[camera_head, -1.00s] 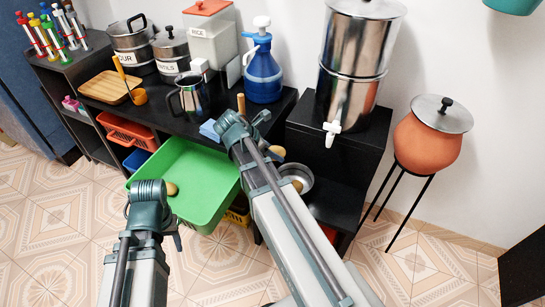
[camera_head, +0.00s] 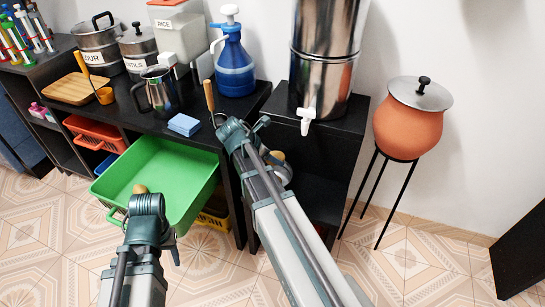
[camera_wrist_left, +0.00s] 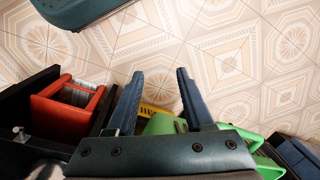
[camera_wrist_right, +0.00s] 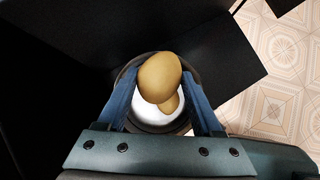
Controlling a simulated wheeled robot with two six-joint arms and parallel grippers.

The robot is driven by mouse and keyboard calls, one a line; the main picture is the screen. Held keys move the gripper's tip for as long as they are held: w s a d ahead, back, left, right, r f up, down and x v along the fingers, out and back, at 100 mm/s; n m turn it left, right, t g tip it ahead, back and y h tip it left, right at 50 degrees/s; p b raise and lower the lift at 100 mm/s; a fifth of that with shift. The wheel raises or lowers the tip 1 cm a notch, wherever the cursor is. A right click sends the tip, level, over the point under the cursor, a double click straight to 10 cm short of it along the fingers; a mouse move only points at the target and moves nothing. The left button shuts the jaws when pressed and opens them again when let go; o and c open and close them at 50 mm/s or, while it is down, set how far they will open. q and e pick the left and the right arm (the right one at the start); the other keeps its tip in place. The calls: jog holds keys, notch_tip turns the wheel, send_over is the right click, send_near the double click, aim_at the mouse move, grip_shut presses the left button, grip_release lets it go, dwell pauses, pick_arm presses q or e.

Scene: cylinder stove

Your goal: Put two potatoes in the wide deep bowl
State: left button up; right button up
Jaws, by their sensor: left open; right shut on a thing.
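The bowl (camera_head: 286,180) is metallic and sits on a low black shelf, mostly hidden behind my right arm in the head view. In the right wrist view, its dark rim (camera_wrist_right: 190,75) and pale inside show below my right gripper (camera_wrist_right: 160,82). That gripper is shut on a brown potato (camera_wrist_right: 160,72), held over the bowl; it also shows in the head view (camera_head: 277,156). A second potato (camera_wrist_right: 170,103) shows beneath it, inside the bowl. Another potato (camera_head: 140,189) lies in the green basin, partly behind my left arm.
The green basin (camera_head: 185,165) juts out from the black shelf unit. A steel water filter (camera_head: 325,55) stands on the black stand (camera_head: 340,115) above the bowl's shelf. A clay pot (camera_head: 408,130) on a thin tripod is at right. Tiled floor in front is clear.

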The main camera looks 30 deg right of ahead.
notch_tip(320, 180, down, 5)
jog(key=b, duration=0.4)
jog(key=o, duration=1.5)
jog(key=shift+r, duration=0.1)
jog(key=shift+p+v, duration=5.3)
jog(key=shift+v, duration=1.6)
jog(key=shift+w, duration=0.1)
